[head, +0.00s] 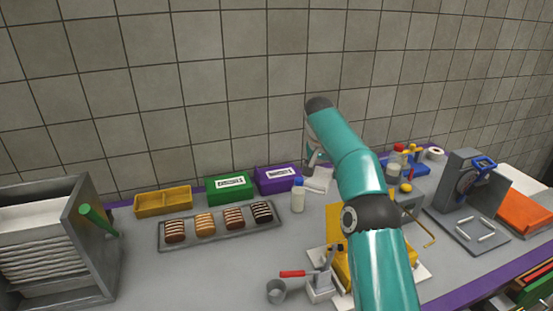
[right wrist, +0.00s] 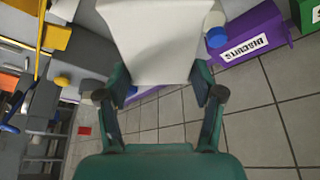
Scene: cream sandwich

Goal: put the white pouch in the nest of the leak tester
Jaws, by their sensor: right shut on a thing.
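The white pouch (right wrist: 152,42) is between the two fingers of my right gripper (right wrist: 155,88) in the right wrist view. The gripper is shut on it. In the head view the pouch (head: 320,181) shows pale below my right gripper (head: 314,163), near the purple box; the fingers are partly hidden by my arm. A yellow fixture (head: 342,268) on a pale base stands behind my right forearm, which covers much of it. I cannot tell whether it is the leak tester, and no nest shows clearly. My left gripper is not in view.
A purple box (head: 278,179), a green box (head: 230,187) and a white bottle (head: 298,196) stand near the pouch. A tray (head: 190,238) holds several bars. A red-handled device (head: 318,284) and a grey cup (head: 276,291) are in front. A grey machine (head: 461,190) stands right.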

